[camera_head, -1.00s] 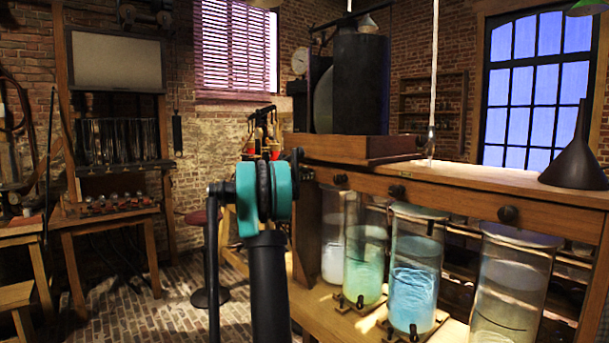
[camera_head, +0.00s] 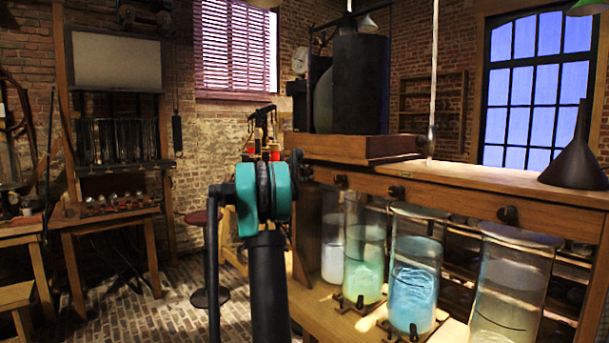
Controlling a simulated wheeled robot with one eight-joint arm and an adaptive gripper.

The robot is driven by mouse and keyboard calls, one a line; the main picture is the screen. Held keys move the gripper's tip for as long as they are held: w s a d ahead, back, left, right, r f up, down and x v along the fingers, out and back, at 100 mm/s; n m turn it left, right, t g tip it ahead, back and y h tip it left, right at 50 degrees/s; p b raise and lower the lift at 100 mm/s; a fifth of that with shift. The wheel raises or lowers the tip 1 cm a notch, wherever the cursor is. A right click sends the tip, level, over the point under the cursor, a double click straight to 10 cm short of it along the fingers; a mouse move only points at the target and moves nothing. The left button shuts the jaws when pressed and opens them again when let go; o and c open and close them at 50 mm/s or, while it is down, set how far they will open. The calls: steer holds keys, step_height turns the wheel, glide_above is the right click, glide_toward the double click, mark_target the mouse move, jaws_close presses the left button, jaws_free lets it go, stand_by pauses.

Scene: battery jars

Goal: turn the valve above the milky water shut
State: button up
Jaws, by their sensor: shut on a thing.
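Several glass jars stand in a row on a wooden bench under a wooden beam (camera_head: 450,205). The farthest jar (camera_head: 332,255) holds whitish, milky water. Nearer come a green jar (camera_head: 364,265), a blue jar (camera_head: 415,285) and a pale, clearer jar (camera_head: 510,290). The beam's far end, near the milky jar, is partly behind my arm's teal joint. My gripper is hidden behind that joint, so its hold cannot be seen.
A large dark tank (camera_head: 360,85) stands in a wooden tray on the bench top. A black funnel (camera_head: 574,150) stands at the right. A round stool (camera_head: 203,217) is left of my arm. The brick floor at left is open.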

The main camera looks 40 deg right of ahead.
steer(key=m, duration=0.6)
steer(key=m+g, duration=0.1)
steer(key=m, duration=0.4)
steer(key=shift+f+m+h, duration=0.1)
steer(key=shift+m+h, duration=0.2)
steer(key=shift+m, duration=0.1)
steer(key=o, duration=1.2)
steer(key=shift+c, duration=0.2)
